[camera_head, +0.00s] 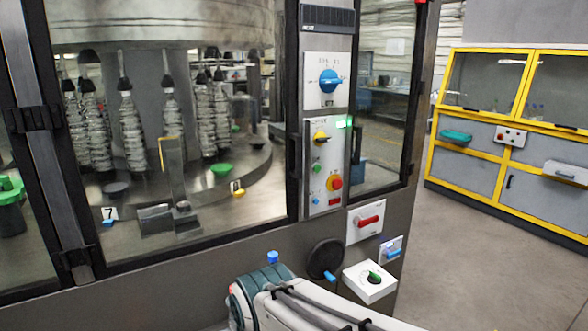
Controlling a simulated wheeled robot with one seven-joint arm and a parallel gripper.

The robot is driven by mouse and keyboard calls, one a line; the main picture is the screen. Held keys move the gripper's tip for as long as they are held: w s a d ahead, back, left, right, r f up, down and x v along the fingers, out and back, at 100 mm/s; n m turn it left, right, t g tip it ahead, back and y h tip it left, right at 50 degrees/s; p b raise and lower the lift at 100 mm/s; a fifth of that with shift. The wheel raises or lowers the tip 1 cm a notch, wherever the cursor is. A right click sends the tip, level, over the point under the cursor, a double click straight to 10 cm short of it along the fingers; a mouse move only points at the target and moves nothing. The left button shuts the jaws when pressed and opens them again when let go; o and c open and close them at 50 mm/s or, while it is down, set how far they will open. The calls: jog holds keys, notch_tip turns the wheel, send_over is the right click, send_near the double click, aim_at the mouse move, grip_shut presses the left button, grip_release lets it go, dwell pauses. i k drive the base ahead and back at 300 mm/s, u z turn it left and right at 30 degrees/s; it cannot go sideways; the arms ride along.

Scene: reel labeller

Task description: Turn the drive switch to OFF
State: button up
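I cannot read a label saying DRIVE, so I cannot tell which control is the drive switch. A blue rotary knob (330,81) sits on an upper white plate whose lower label seems to read LIFT. Lower right are a red handle (368,220) on a white plate, a small blue lever (393,253), and a green-and-black knob (374,277) on a white box. My gripper is not in view.
My arm crosses the bottom centre, just below the white box. A black round disc with a blue handle (328,275) sticks out beside it. Glass doors (220,215) with dark frames fill the left. Open floor (480,260) lies right, before a yellow-framed cabinet (475,148).

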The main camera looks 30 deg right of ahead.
aim_at(320, 138)
jog(key=k, duration=0.6)
jog(key=u, duration=0.2)
jog(key=i, duration=0.45)
jog(key=z, duration=0.6)
jog(key=i, duration=0.7)
jog(key=z, duration=0.8)
